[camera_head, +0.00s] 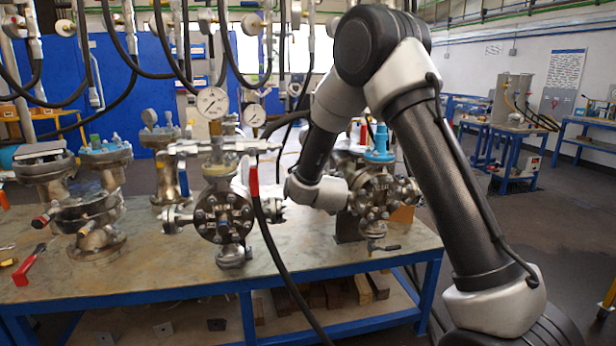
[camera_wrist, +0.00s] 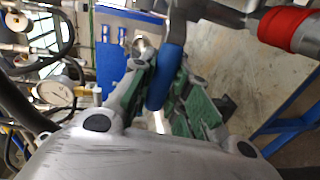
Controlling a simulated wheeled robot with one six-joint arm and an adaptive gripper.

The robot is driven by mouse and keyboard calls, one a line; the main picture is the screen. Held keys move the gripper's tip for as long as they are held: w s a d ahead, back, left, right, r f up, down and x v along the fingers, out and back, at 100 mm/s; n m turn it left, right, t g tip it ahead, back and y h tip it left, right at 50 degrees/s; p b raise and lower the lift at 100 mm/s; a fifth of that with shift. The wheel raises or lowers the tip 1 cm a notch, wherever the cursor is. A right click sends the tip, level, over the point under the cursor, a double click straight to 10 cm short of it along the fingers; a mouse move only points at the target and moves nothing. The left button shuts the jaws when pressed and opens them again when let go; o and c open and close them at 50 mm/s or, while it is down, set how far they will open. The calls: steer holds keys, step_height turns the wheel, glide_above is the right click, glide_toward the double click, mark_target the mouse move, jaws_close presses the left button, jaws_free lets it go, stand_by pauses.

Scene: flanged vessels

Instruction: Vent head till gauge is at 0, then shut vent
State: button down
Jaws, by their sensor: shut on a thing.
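In the wrist view, my gripper (camera_wrist: 165,82) has its green-padded fingers closed around a blue handle (camera_wrist: 172,62). The handle runs up to grey metal at the top of the view. A red lever (camera_head: 253,178) hangs from the grey manifold (camera_head: 215,147).
Another flanged vessel (camera_head: 377,190) with a blue cap stands to the right, close to my forearm. More flanged parts (camera_head: 95,215) stand at the left of the bench (camera_head: 165,262). Black hoses (camera_head: 268,225) hang in front. A red part (camera_wrist: 290,28) is close by in the wrist view.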

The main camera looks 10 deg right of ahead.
steer(key=shift+f+n, duration=0.3)
stand_by(0.4)
steer(key=c, duration=1.3)
jaws_free()
steer(key=shift+c, duration=0.2)
steer(key=s+r, duration=0.2)
steer(key=s, duration=1)
steer(key=shift+r, duration=0.15)
steer(key=shift+w, duration=0.1)
